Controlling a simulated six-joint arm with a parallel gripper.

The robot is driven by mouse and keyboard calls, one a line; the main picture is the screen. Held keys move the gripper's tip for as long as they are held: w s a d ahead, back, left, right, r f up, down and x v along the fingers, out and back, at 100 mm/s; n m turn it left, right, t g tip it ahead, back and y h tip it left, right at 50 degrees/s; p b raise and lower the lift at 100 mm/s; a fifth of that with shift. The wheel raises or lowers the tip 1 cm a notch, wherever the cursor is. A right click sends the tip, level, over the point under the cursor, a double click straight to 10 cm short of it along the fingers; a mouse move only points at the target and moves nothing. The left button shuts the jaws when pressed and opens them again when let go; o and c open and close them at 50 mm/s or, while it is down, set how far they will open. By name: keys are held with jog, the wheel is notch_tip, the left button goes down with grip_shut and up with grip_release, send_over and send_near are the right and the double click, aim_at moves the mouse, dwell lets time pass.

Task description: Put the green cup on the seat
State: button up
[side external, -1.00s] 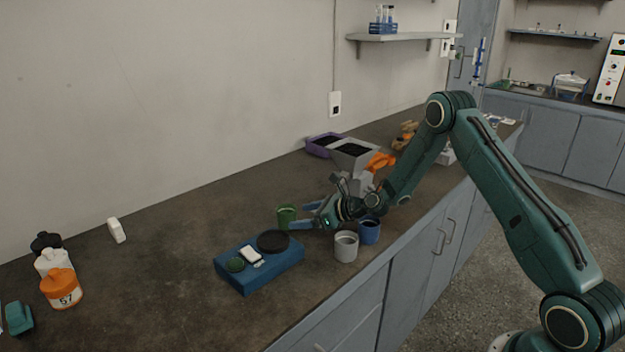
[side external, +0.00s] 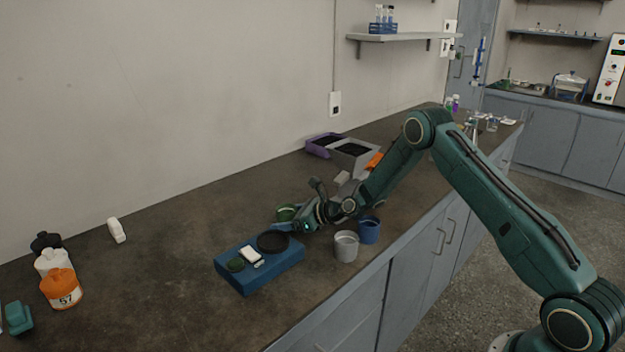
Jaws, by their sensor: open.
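The green cup (side external: 286,212) stands on the counter just behind the blue shaker base. Its lower part is hidden by my gripper. The blue base (side external: 246,279) has a round black disc (side external: 273,242) on top, which looks like the seat; nothing stands on it. My gripper (side external: 285,224) is open and low at the cup, its fingers pointing left. One finger shows in front of the cup; the other is hard to make out. I cannot tell whether the cup is between the fingers or touched.
A grey cup (side external: 346,247) and a blue cup (side external: 369,232) stand close by my wrist near the counter's front edge. A grey bin (side external: 353,147) and a purple bin (side external: 320,150) are behind. Bottles, including an orange one (side external: 62,290), stand far left.

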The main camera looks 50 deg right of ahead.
dwell(0.5)
jog(key=c, duration=1.2)
jog(key=shift+o, duration=0.2)
jog(key=shift+r, duration=0.1)
notch_tip(320, 180, up, 20)
jog(key=shift+s, duration=0.1)
dwell(0.4)
jog(key=s+a+f, duration=0.2)
jog(key=s, duration=0.7)
jog(key=s+a+f+m+h, duration=0.1)
jog(key=s+a+f, duration=0.2)
jog(key=s, duration=0.6)
jog(key=shift+s, duration=0.25)
